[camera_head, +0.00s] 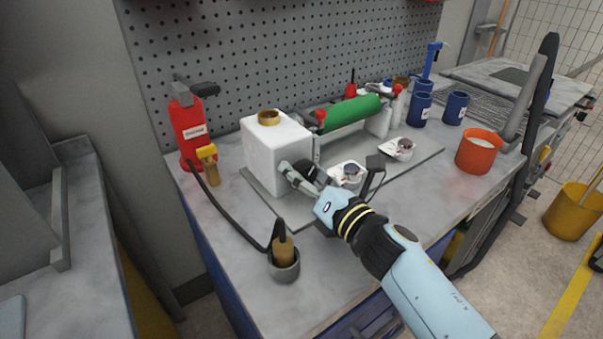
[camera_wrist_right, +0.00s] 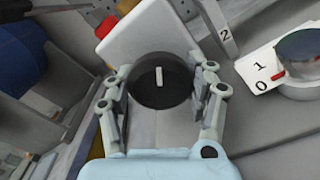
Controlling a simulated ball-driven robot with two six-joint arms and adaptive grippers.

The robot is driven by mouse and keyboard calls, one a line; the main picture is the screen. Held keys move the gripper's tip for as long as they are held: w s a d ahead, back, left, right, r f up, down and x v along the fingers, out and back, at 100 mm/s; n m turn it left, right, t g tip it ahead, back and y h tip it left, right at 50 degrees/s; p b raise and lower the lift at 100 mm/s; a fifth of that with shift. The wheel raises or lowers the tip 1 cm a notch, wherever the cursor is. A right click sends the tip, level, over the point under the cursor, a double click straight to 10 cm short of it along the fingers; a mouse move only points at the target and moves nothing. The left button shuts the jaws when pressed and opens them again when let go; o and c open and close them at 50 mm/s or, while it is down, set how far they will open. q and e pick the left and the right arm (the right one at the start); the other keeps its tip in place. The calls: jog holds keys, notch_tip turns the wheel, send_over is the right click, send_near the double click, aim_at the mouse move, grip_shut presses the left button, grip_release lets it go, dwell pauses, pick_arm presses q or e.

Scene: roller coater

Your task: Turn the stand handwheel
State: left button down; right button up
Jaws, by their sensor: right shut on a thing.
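The stand handwheel (camera_head: 307,172) is a small dark round wheel beside the white box-shaped housing (camera_head: 272,158) of the roller coater. In the right wrist view the black handwheel (camera_wrist_right: 160,80) shows a short pale mark standing nearly upright on its face. My right gripper (camera_head: 297,176) reaches in from the lower right and is at the wheel. In the right wrist view its fingers (camera_wrist_right: 161,88) lie on both sides of the wheel, shut on it. The gripper partly hides the wheel in the head view. My left gripper is not in view.
A red extinguisher-like bottle (camera_head: 186,128), a grey cup (camera_head: 284,265) and an orange pot (camera_head: 478,151) surround the coater. The front left of the bench is mostly clear.

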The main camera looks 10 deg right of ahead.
jog(key=o, duration=1.2)
jog(key=shift+d, duration=0.1)
jog(key=shift+s, duration=0.1)
jog(key=v, duration=1.2)
jog(key=shift+f, duration=0.1)
